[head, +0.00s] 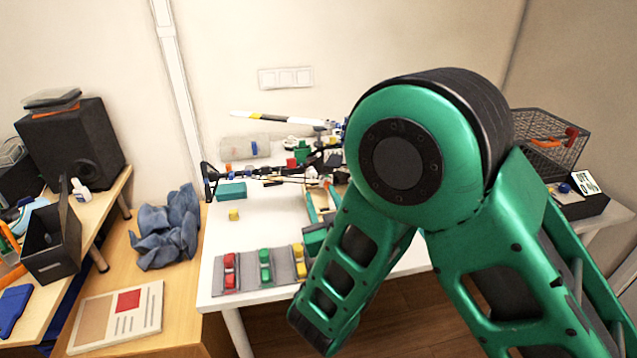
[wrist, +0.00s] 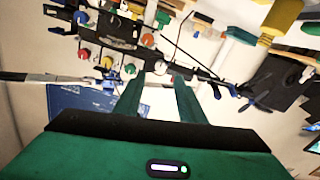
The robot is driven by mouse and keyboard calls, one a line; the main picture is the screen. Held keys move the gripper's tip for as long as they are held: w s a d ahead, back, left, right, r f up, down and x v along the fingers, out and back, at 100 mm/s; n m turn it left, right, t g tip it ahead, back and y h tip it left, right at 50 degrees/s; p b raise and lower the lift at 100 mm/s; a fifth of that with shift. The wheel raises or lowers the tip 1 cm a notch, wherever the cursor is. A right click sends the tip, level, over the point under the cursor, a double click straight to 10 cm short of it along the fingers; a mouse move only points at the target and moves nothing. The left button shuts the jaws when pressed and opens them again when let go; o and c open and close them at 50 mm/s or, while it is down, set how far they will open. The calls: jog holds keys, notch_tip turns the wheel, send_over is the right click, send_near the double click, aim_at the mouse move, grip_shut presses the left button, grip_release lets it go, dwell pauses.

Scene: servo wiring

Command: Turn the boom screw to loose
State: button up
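A dark, thin boom-like assembly (head: 262,171) lies across the white table in the head view. In the wrist view a dark bar (wrist: 196,66) runs diagonally past my fingertips. I cannot tell which, if any, is the boom screw. My gripper (wrist: 153,77) is open, with a gap between its two green fingers and nothing held. In the head view my arm hides part of the table.
Red (head: 229,271), green (head: 265,266) and yellow (head: 299,260) pieces sit on grey trays at the table's front. A teal block (head: 231,191) and yellow cube (head: 234,215) lie behind. A wire basket (head: 545,145) stands right. A blue cloth (head: 168,228) lies on the left wooden desk.

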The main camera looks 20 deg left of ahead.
aim_at(314, 176)
jog(key=shift+x, duration=3.85)
